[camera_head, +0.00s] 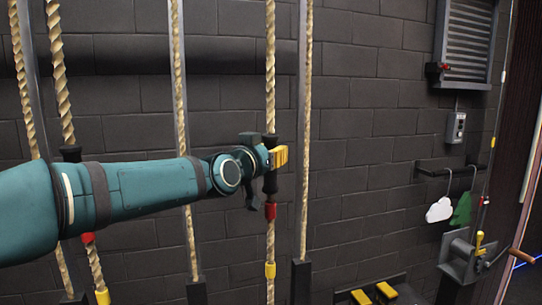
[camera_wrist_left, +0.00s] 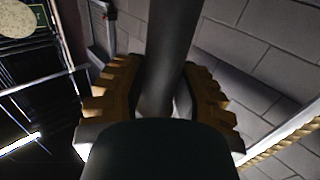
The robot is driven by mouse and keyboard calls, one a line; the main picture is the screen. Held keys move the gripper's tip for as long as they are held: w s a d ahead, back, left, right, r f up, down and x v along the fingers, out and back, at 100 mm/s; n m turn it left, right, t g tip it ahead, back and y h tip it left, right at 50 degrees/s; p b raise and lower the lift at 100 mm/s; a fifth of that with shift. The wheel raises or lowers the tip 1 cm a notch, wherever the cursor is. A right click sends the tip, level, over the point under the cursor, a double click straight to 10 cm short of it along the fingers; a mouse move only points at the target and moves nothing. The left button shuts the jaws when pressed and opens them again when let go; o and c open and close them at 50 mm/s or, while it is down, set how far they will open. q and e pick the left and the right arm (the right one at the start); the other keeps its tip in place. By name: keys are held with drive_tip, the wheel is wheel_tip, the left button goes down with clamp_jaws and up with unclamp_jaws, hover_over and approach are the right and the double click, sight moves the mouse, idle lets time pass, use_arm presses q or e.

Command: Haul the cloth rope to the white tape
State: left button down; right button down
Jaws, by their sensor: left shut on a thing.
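My left gripper (camera_head: 279,157) is shut on a dark sleeve (camera_head: 270,183) on a twisted tan rope (camera_head: 270,70) that hangs upright in the middle of the head view. Red tape (camera_head: 271,210) and yellow tape (camera_head: 270,270) are around this rope below the sleeve. In the left wrist view, the dark cylinder of the sleeve (camera_wrist_left: 165,75) lies between the yellow fingers. I cannot tell whether this is the cloth rope, and I make out no white tape for certain. My right gripper is not in view.
Other tan ropes hang on both sides, one at the left (camera_head: 60,80) with a dark sleeve (camera_head: 70,153). A white cloud (camera_head: 439,210) and green tree (camera_head: 462,210) hang from a shelf at right. A winch (camera_head: 466,254) and yellow pedals (camera_head: 386,290) are lower right.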

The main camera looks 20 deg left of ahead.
use_arm(q)
drive_tip(key=c, duration=0.7)
unclamp_jaws()
drive_tip(key=shift+o, duration=0.2)
drive_tip(key=s+a, duration=0.2)
drive_tip(key=s, duration=0.9)
drive_tip(key=shift+s+a, duration=0.15)
drive_tip(key=shift+s, duration=0.25)
